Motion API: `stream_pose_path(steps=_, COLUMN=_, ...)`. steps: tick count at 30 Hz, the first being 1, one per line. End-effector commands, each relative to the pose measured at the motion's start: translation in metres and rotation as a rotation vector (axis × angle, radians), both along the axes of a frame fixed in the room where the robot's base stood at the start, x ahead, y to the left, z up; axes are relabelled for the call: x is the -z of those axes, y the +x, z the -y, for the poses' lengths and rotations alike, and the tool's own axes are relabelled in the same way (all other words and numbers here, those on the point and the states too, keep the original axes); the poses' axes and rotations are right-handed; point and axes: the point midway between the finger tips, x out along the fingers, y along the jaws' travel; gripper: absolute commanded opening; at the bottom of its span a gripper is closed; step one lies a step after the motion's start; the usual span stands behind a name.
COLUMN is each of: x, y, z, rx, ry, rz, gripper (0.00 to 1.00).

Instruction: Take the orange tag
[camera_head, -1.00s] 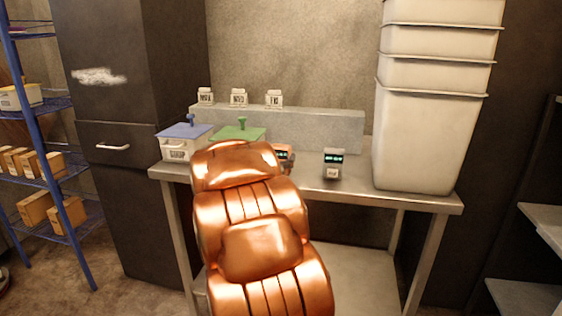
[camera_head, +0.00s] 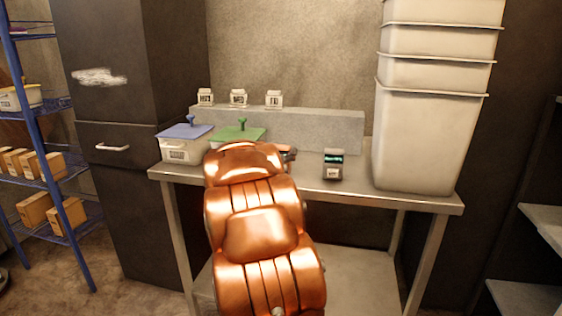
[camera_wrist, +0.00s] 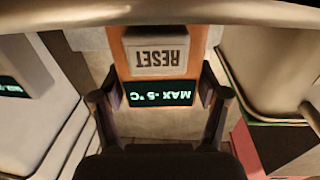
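The orange tag (camera_wrist: 203,40) shows upside down in the wrist view, with a grey RESET button and a dark display reading "MAX -5 °C". In the head view only a small part of it (camera_head: 290,153) shows on the metal table, behind my arm. My gripper (camera_wrist: 160,92) has its two dark fingers apart, one at each side of the tag's display end. They are very close to its sides; contact is not clear. My gripper is hidden behind my copper-coloured arm in the head view.
A grey tag (camera_head: 333,165) stands on the table (camera_head: 400,196), right of the orange one. Tubs with a blue lid (camera_head: 186,131) and a green lid (camera_head: 238,133) are at left. Stacked white bins (camera_head: 425,130) fill the right end. A grey ledge (camera_head: 320,128) runs behind.

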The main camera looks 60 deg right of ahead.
Motion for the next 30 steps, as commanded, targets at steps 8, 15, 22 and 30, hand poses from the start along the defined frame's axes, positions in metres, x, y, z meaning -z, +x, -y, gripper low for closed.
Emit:
stream_pose_path(steps=8, x=0.000, y=0.000, z=0.000, rx=0.000, ry=0.000, rz=0.000, gripper=0.41)
stream_pose_path(steps=15, x=0.000, y=0.000, z=0.000, rx=0.000, ry=0.000, rz=0.000, gripper=0.29)
stream_pose_path(steps=22, x=-0.005, y=0.000, z=0.000, rx=0.000, ry=0.000, rz=0.002, gripper=0.29)
stream_pose_path(steps=30, x=-0.033, y=0.000, z=0.000, rx=0.000, ry=-0.002, rz=0.004, gripper=0.29)
